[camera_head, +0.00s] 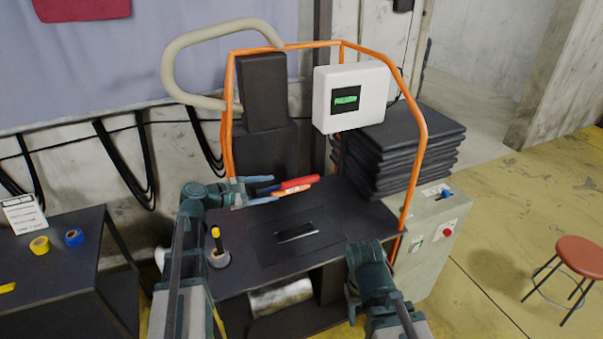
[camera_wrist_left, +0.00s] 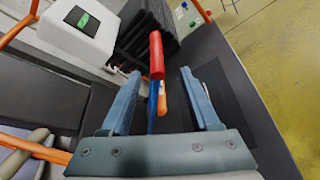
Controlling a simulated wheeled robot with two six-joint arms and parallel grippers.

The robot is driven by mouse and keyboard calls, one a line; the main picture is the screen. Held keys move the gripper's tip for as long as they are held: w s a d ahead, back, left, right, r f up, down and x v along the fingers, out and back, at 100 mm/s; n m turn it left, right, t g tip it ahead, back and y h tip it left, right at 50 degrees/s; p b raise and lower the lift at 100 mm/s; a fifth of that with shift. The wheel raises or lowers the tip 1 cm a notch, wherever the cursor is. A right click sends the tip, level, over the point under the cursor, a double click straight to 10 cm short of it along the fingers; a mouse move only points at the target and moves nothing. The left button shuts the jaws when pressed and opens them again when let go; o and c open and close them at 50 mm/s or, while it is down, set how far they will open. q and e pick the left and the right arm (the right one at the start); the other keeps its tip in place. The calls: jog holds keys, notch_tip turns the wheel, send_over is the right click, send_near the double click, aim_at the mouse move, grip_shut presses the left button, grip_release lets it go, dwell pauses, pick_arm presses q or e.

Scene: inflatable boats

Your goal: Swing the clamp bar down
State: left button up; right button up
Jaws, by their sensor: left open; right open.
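A bar with a red handle (camera_head: 298,183) and a blue shaft (camera_head: 263,190) is above the back of the dark workbench (camera_head: 340,205); it is probably the clamp bar. My left gripper (camera_head: 268,190) is open at the bar's left part. In the left wrist view, the red handle (camera_wrist_left: 156,55) and blue shaft (camera_wrist_left: 153,105) show between the open fingers of my left gripper (camera_wrist_left: 160,88); I see no grip on them. An orange piece (camera_head: 290,191) lies just below the red handle. My right arm is over the bench's front right; its fingers are hidden.
An orange frame (camera_head: 422,130) rises around the bench, with a white box (camera_head: 335,105) bearing a green display. Black folded sheets (camera_head: 420,135) are stacked behind. A grey cabinet (camera_head: 437,225) is at right.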

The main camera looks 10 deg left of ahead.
aim_at(293, 183)
pick_arm(q)
jog(key=b+x, duration=0.4)
jog(key=x, duration=0.8)
jog(key=shift+w, duration=0.5)
jog(key=shift+w+d, duration=0.3)
jog(key=shift+d, duration=0.05)
grip_shut()
dwell(0.6)
